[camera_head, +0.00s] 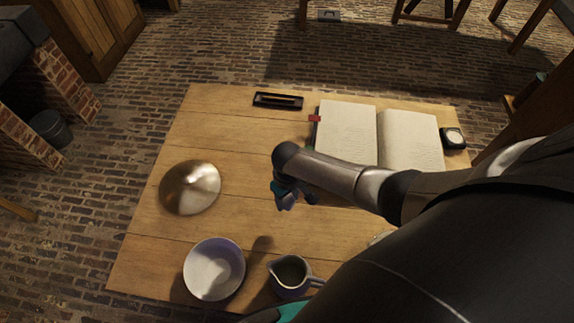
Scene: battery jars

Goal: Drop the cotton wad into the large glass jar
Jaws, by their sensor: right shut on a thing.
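My right arm comes in from the right over the table. Its gripper (287,203) points down above the middle of the table, to the right of the metal dome. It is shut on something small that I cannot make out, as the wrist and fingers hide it. I cannot clearly identify the cotton wad. A small pale thing (379,238) shows partly from behind my arm, and I cannot tell what it is. No large glass jar shows clearly; my arm covers the right front of the table. My left gripper is not in view.
The wooden table (240,130) bears a metal dome (190,187), a pale bowl (214,270), a jug (290,274), an open book (347,130), a dark pen tray (278,101) and a small black-rimmed item (453,138). The table's back left is clear.

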